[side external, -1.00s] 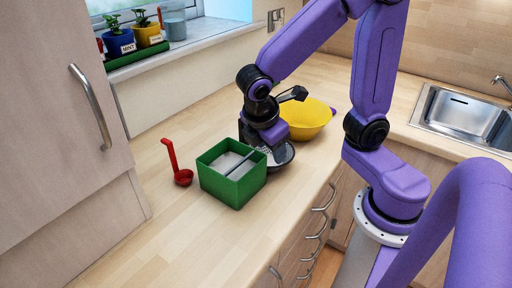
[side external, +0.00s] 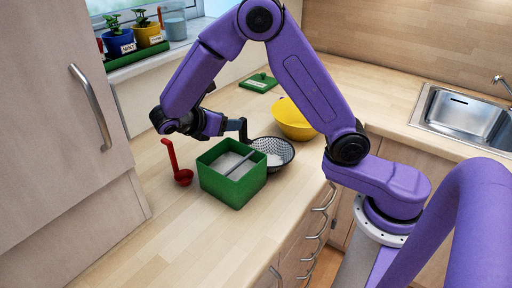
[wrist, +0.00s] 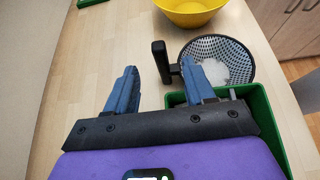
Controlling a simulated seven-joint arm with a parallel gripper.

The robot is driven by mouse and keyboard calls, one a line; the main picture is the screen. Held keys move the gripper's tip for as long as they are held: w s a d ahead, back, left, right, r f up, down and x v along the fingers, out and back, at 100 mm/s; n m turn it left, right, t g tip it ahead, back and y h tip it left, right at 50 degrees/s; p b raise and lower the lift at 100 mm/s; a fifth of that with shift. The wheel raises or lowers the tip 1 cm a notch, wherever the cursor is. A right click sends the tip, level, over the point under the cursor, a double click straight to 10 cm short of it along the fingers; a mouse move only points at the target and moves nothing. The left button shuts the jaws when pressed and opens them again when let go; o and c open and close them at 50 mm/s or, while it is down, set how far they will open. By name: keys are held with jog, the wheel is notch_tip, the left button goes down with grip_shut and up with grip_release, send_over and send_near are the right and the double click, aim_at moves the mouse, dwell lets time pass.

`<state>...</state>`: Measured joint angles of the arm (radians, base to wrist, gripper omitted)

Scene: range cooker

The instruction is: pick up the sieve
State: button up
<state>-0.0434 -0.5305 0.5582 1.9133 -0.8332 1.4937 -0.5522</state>
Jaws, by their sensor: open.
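The sieve (side external: 285,148) is a black-and-white mesh bowl with an upright black handle piece on its left. It stands on the counter behind the green box, with something white in its bowl. It also shows in the wrist view (wrist: 243,65), its handle seen between my fingertips. My gripper (wrist: 159,68) is open, with its two blue-grey fingers apart. In the side view my gripper (side external: 228,125) is tilted over, just left of the handle. I cannot tell whether the fingers touch the handle.
A green divided box (side external: 235,192) with white contents stands close in front of the sieve. A red ladle (side external: 172,160) is at its left. A yellow bowl (side external: 293,122) is behind the sieve, and a flat green piece (side external: 259,83) lies farther back. The front counter is clear.

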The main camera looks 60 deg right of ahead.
jog(key=x, duration=0.6)
jog(key=shift+d, duration=0.4)
jog(key=shift+r, duration=0.1)
jog(key=shift+c, duration=0.4)
grip_shut()
